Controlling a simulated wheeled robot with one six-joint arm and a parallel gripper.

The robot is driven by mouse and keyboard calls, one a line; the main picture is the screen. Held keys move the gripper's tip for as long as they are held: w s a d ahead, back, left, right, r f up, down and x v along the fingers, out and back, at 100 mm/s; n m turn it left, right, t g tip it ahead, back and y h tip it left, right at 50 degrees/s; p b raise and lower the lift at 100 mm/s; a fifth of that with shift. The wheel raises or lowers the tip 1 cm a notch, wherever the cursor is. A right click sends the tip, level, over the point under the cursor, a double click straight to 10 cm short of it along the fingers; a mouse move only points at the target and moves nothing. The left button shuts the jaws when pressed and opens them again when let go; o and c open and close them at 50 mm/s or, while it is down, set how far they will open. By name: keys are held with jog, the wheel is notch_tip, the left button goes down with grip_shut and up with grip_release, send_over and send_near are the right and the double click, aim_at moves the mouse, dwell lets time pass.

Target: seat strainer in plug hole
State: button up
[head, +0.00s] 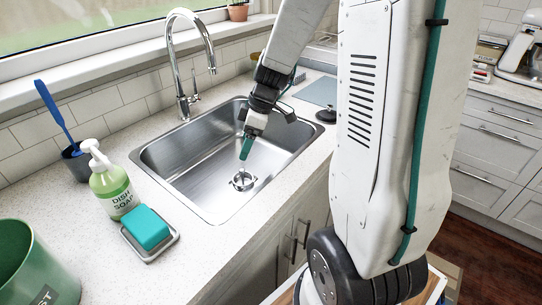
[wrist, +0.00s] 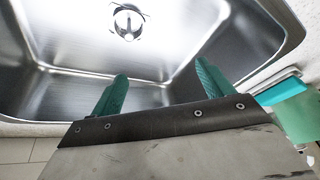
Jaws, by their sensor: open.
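A shiny metal strainer (head: 241,182) with a small upright centre post is at the plug hole in the floor of the steel sink (head: 190,150). In the wrist view the strainer (wrist: 127,20) shows near the top edge, with dark gaps around its centre. I cannot tell whether it sits fully level in the hole, and the hole's rim is hard to separate from it. My gripper (head: 246,150) is over the sink, above and behind the strainer. In the wrist view its green fingers (wrist: 162,72) are spread apart with nothing between them, clear of the strainer.
A chrome tap (head: 183,60) stands behind the sink. Dish soap (head: 112,185), a teal sponge (head: 147,228) on a tray and a brush (head: 55,110) in a holder are to the left. A green bin (head: 30,265) is front left. A dark round object (head: 326,115) lies right of the sink.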

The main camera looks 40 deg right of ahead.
jog(key=s+a+r+m+h, duration=0.1)
jog(key=s+a+r+m, duration=0.3)
jog(key=s+a+r, duration=0.6)
jog(key=s+r+m+h, duration=0.2)
jog(key=s+r+m, duration=0.2)
jog(key=s, duration=0.9)
jog(key=shift+s+m+g+h, duration=0.15)
jog(key=shift+m+g+h, duration=0.2)
jog(key=shift+m, duration=0.45)
